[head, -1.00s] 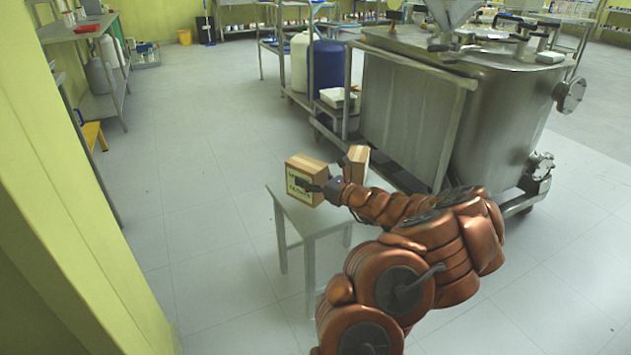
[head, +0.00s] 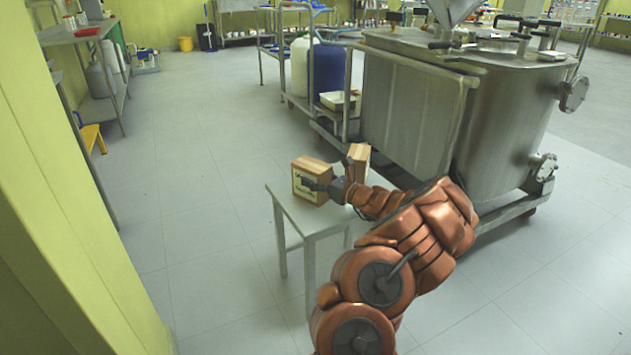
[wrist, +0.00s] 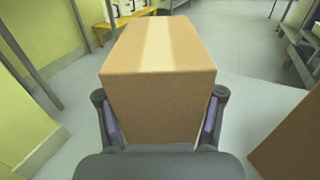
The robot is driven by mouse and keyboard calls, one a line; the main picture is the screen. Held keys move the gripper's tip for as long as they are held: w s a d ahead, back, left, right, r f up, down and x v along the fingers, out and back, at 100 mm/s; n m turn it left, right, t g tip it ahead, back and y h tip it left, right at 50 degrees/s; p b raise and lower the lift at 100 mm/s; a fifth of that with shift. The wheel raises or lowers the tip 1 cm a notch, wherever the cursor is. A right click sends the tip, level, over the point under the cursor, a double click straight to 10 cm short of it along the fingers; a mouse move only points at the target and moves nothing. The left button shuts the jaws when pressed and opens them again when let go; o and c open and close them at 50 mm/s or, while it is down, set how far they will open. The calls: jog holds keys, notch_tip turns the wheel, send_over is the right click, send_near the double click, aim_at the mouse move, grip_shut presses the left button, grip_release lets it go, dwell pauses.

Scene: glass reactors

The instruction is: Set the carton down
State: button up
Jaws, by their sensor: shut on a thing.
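My gripper (head: 318,186) is shut on a brown carton (head: 310,171) with a pale label on its side. In the wrist view the held carton (wrist: 160,75) sits upright between the two fingers, a pale tape strip along its top. In the head view it is over the back left part of a small light-grey table (head: 298,213). I cannot tell whether its base touches the tabletop. A second carton (head: 358,160) stands close by on the right, partly hidden behind my wrist. Its corner shows at the lower right of the wrist view (wrist: 292,140).
A large steel reactor (head: 415,115) on a wheeled frame stands right of the table. A cart with a white and a blue drum (head: 327,72) is behind. A yellow wall (head: 60,190) rises at left. The front of the tabletop and the floor left of it are clear.

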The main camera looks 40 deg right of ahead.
jog(key=o, duration=1.4)
jog(key=shift+c, duration=0.2)
jog(key=shift+r, duration=0.15)
jog(key=s+p, duration=0.1)
jog(key=s, duration=0.2)
jog(key=s+p, duration=0.1)
jog(key=s, duration=0.3)
jog(key=s+d+p, duration=0.1)
jog(key=s+p, duration=0.1)
jog(key=s, duration=0.1)
jog(key=shift+s, duration=0.3)
jog(key=shift+s+d, duration=0.1)
jog(key=shift+s, duration=0.6)
